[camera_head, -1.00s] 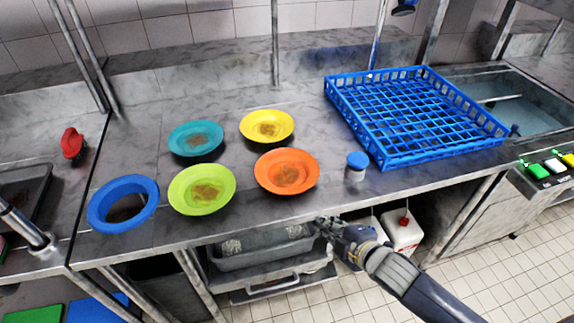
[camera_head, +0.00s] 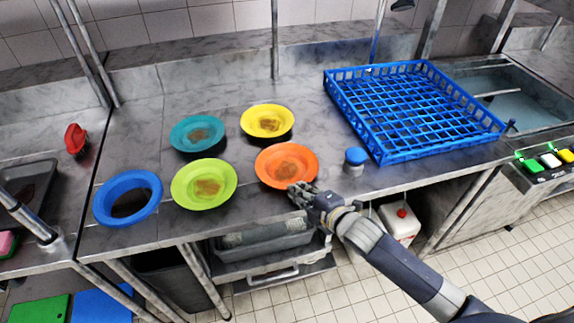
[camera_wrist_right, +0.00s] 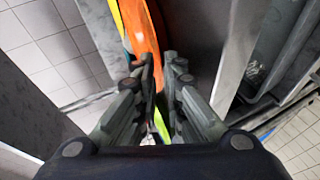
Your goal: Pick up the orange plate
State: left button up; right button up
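The orange plate (camera_head: 286,160) lies on the metal counter near its front edge, with a brown smear in its middle. My right gripper (camera_head: 302,190) is at the plate's front rim in the head view. In the right wrist view the orange plate (camera_wrist_right: 142,30) shows edge-on, its rim reaching between the two fingers of the right gripper (camera_wrist_right: 161,62). My left gripper is not in view.
A lime plate (camera_head: 185,197), a teal plate (camera_head: 178,135) and a yellow plate (camera_head: 249,120) lie close by. A blue ring-shaped dish (camera_head: 104,207) is at the left. A blue-capped jar (camera_head: 355,158) stands just right of the orange plate, before a blue rack (camera_head: 375,148).

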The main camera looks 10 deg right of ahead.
jog(key=shift+x, duration=1.25)
jog(key=shift+s, duration=0.1)
jog(key=shift+c, duration=0.3)
grip_shut()
